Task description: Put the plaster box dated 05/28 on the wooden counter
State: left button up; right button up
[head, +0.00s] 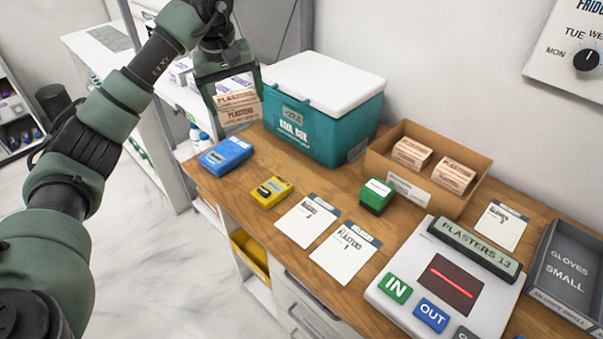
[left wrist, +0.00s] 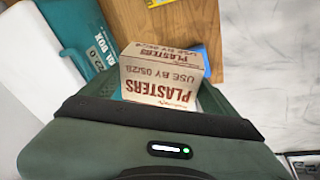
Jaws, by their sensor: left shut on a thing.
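My left gripper (head: 236,98) is shut on a plaster box (head: 238,112) at the counter's far left end, beside the teal cool box. In the left wrist view this plaster box (left wrist: 160,82) reads "PLASTERS USE BY 05/28", upside down. The wooden counter (head: 262,215) runs along the wall. I cannot tell whether the held box is clear of the counter or touching it. Two more plaster boxes, one (head: 412,152) beside the other (head: 453,176), sit in an open cardboard carton (head: 385,160); their dates are too small to read. My right gripper is out of view.
The white-lidded cool box (head: 318,120) stands close to the gripper. A blue device (head: 226,155), a yellow device (head: 271,191), a green box (head: 376,196) and cards (head: 343,252) lie on the counter. The scanner (head: 450,290) reads "PLASTERS 13"; a glove tray (head: 570,270) is at right.

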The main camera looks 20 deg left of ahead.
pick_arm(q)
notch_tip(320, 180, down, 16)
jog(key=p, duration=0.3)
jog(key=shift+r, duration=0.1)
notch_tip(320, 180, down, 3)
jog(key=shift+d+f+p, duration=0.1)
jog(key=shift+f+p, duration=0.05)
jog(key=shift+p, duration=0.45)
jog(key=shift+f, duration=0.4)
jog(key=shift+f, duration=0.1)
jog(key=shift+f, duration=0.15)
jog(key=o, duration=1.1)
